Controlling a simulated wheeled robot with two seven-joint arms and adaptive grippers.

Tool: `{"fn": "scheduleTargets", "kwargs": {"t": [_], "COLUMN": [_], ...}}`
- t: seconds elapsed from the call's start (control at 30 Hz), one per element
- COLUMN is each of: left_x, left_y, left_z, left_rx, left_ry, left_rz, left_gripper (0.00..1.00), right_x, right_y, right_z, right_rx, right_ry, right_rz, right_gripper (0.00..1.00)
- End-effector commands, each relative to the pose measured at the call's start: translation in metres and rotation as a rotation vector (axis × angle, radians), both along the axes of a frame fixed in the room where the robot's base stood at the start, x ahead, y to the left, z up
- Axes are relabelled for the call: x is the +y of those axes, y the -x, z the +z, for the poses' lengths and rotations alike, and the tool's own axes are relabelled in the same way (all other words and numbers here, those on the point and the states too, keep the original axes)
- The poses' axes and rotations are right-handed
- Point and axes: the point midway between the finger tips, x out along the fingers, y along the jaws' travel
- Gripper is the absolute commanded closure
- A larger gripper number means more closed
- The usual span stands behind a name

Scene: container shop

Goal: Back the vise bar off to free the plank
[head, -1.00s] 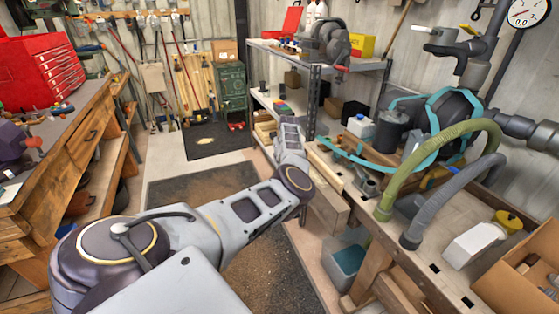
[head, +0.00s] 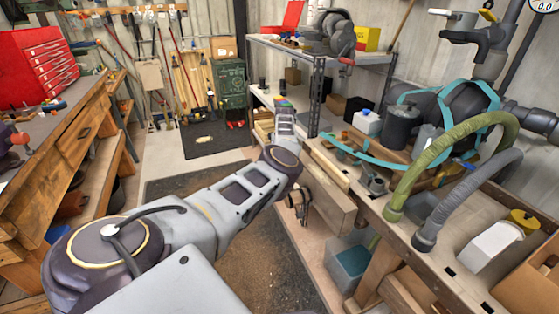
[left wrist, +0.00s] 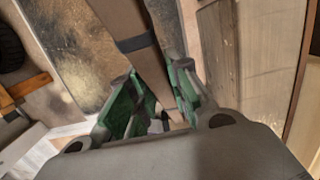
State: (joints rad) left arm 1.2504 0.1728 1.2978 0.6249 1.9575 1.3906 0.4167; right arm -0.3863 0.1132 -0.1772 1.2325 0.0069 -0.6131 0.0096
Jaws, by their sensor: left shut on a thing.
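The vise's thick wooden front jaw (head: 328,205) is on the front of the right-hand workbench in the head view. A pale plank (head: 330,168) lies along its upper edge, beside the bench. My left arm reaches across to the jaw, and part of its dark wrist end (head: 297,203) shows in front of it. In the left wrist view, my left gripper (left wrist: 155,95) has its green-padded fingers closed in around the vise bar, which is mostly hidden between them. A brown wooden length (left wrist: 126,25) with a dark band runs beyond the fingers. My right gripper is not in view.
The workbench (head: 450,268) carries green and grey hoses (head: 455,160), a dark canister (head: 400,128) and a cardboard box (head: 530,270). A grey-blue bin (head: 350,262) stands below. A metal shelf (head: 314,95) stands behind; open floor lies to the left.

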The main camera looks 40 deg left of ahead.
Motion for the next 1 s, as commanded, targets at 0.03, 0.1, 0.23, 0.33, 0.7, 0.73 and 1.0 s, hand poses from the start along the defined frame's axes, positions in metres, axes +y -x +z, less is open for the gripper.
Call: {"fn": "scheduleTargets", "kwargs": {"t": [0.03,0.1,0.23,0.33,0.7,0.73,1.0], "left_x": [-0.0081,-0.0085,-0.0090,-0.0091,-0.0088,-0.0086,-0.0066], "left_y": [-0.0105,-0.0105,-0.0103,-0.0102,-0.0102,-0.0100,-0.0072], "left_z": [0.0033,0.0029,0.0026,0.0027,0.0031,0.0030,0.0016], "left_rx": [-0.022,-0.021,-0.019,-0.019,-0.019,-0.019,-0.013], "left_ry": [0.008,0.012,0.017,0.017,0.018,0.017,0.018], "left_rz": [-0.011,-0.011,-0.011,-0.011,-0.011,-0.011,-0.007], "left_gripper": [1.00,1.00,1.00,1.00,0.68,0.64,0.59], "right_x": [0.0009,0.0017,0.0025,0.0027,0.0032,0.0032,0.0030], "right_y": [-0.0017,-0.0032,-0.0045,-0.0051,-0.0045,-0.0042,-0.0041], "right_z": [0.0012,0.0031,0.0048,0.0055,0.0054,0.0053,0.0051], "right_rx": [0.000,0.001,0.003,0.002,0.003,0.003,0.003], "right_ry": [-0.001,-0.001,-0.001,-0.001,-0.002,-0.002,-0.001], "right_rz": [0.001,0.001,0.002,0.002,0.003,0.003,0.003], "right_gripper": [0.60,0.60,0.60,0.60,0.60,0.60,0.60]}}
